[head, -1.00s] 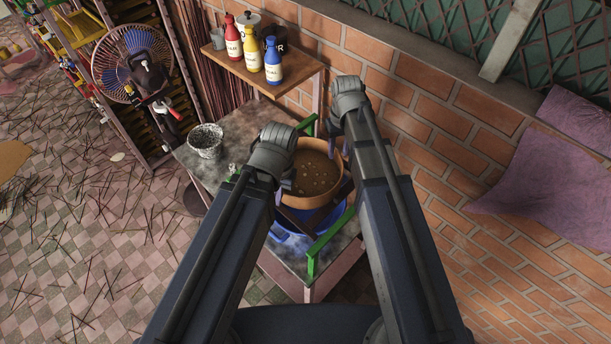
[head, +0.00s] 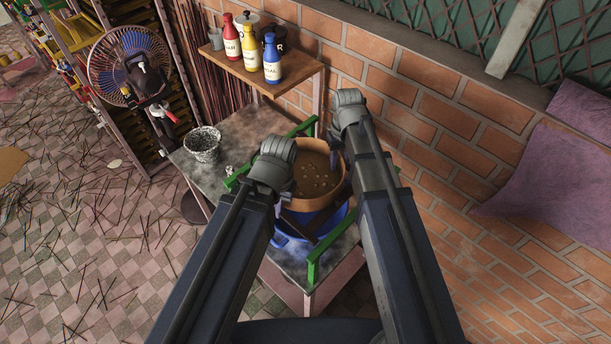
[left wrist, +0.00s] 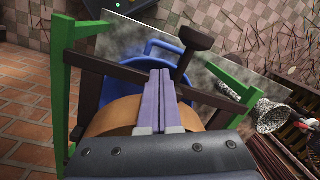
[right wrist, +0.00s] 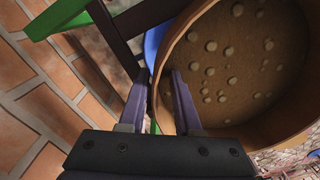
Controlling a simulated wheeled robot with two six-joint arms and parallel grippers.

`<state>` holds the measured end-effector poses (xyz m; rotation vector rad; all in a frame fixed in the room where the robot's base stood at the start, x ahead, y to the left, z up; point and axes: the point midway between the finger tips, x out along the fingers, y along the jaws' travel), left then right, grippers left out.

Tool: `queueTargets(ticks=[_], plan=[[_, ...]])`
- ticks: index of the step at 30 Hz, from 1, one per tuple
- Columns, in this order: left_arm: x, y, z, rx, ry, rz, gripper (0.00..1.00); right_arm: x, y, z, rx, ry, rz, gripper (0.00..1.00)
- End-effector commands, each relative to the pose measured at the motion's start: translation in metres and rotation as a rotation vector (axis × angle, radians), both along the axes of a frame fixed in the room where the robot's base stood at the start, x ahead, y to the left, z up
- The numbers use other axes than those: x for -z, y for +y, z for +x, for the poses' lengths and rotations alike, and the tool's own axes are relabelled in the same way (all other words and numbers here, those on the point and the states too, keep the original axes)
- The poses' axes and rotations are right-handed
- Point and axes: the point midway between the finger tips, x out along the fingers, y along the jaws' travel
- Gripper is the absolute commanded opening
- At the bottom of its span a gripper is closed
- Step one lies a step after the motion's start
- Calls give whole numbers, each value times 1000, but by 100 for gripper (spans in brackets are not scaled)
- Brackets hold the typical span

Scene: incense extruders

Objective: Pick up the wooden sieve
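The wooden sieve (head: 318,180), a round tan ring with a brown dotted inside, sits level over a dark wooden frame and a blue bucket (head: 334,222). My left gripper (head: 284,180) is at its left side. In the left wrist view, the purple fingers (left wrist: 160,72) lie side by side in front of the sieve's outer wall (left wrist: 112,116); no part of the sieve shows between them. My right gripper (head: 338,152) is at the far right rim. In the right wrist view, its fingers (right wrist: 160,72) are apart, one outside the sieve wall (right wrist: 172,62) and one over its inside.
Green rails (head: 318,262) flank the sieve on the table (head: 240,135). A speckled pot (head: 203,144) stands to the left. A shelf (head: 262,72) with several bottles is behind, and a brick wall (head: 440,110) is close on the right.

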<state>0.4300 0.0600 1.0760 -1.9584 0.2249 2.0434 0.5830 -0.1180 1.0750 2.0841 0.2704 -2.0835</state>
Motion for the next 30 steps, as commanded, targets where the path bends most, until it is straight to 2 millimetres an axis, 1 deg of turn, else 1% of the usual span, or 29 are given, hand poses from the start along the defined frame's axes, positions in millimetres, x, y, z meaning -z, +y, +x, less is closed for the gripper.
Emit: queueTargets(ticks=[1, 6, 8, 30], plan=[[0, 0, 0, 0, 0, 0, 0, 0, 0, 0, 0, 0, 0, 25], [0, 0, 0, 0, 0, 0, 0, 0, 0, 0, 0, 0, 0, 6], [0, 0, 0, 0, 0, 0, 0, 0, 0, 0, 0, 0, 0, 0], [0, 0, 0, 0, 0, 0, 0, 0, 0, 0, 0, 0, 0, 0]])
